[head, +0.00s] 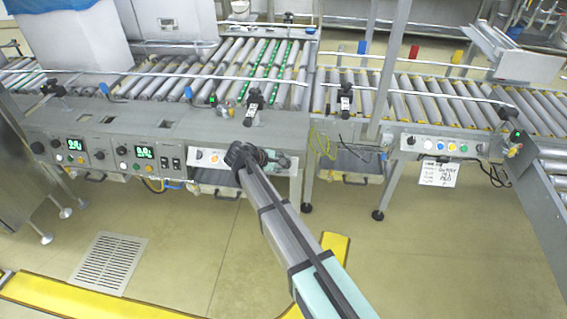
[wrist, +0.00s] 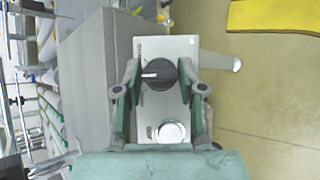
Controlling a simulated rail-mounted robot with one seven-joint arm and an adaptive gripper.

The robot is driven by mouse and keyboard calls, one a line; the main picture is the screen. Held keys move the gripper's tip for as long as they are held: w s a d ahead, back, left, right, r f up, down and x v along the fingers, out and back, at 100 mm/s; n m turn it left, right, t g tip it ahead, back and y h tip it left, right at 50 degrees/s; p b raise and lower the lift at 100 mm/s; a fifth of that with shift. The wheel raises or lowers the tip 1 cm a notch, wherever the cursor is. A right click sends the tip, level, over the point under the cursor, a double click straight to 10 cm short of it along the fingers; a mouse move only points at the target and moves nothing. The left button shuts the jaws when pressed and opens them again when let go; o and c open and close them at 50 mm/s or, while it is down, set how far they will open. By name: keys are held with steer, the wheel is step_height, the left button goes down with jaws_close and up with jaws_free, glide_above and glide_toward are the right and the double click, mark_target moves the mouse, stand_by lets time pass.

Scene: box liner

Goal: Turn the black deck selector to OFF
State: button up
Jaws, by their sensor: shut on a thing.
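The black deck selector (wrist: 158,74) is a round black knob on a pale grey plate (wrist: 152,107) in the wrist view. Its white pointer line points to the picture's left. My gripper (wrist: 159,77) has one finger on either side of the knob and is shut on it. In the head view my gripper (head: 250,157) is at the front panel of the conveyor, and it hides the selector there. Any position labels around the knob are too small to read.
A round silver-rimmed button (wrist: 172,132) sits on the same plate, below the knob in the wrist view. Panels with green displays (head: 146,151) and other knobs are to the left in the head view. A yellow floor strip (head: 70,300) lies in front.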

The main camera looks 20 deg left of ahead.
steer(key=o, duration=1.1)
steer(key=shift+o, duration=0.2)
steer(key=v, duration=0.8)
